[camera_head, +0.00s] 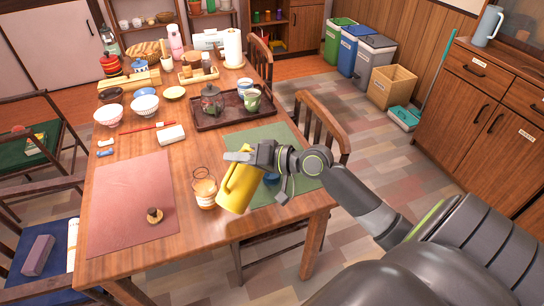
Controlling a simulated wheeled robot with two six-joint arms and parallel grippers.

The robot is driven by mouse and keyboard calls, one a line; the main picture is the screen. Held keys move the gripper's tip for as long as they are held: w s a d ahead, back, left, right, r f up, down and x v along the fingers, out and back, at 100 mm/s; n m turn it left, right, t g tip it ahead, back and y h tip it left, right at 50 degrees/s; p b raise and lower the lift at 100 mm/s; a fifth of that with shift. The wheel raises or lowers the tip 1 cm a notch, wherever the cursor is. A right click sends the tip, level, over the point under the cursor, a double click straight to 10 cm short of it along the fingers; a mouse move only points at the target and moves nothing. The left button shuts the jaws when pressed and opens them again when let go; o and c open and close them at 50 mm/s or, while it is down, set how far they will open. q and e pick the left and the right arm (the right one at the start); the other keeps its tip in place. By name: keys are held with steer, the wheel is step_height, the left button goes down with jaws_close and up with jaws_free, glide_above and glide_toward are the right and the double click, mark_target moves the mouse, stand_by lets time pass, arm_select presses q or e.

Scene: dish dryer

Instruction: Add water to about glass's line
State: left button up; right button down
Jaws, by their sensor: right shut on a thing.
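My right gripper (238,158) is shut on a yellow pitcher (239,188). It holds the pitcher tilted at the table's near right, over the edge of the green mat (267,136). A glass (204,189) stands upright just left of the pitcher, with a brownish band or contents low in it. I cannot make out a line or the water level. A dark blue round thing (271,178) is partly hidden behind my right gripper. My left gripper is not in view.
The wooden table (200,230) also bears a pink mat (130,205) with a small brown thing on it. A dark tray (222,118) with a teapot and cups, and bowls (108,114), stand farther back. Chairs (318,125) flank the table.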

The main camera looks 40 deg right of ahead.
steer(key=shift+s+a+r, duration=0.1)
steer(key=shift+a+r, duration=0.05)
steer(key=shift+r, duration=0.2)
steer(key=shift+d, duration=0.25)
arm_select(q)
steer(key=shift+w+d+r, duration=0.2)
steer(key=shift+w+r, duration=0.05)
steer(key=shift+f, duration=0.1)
arm_select(e)
steer(key=shift+a+r, duration=0.1)
steer(key=shift+a, duration=0.05)
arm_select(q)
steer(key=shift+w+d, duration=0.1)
arm_select(e)
steer(key=shift+w+d, duration=0.2)
steer(key=shift+d, duration=0.05)
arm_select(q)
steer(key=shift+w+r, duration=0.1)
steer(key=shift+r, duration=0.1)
arm_select(e)
steer(key=shift+r+y, duration=0.1)
steer(key=shift+y, duration=0.2)
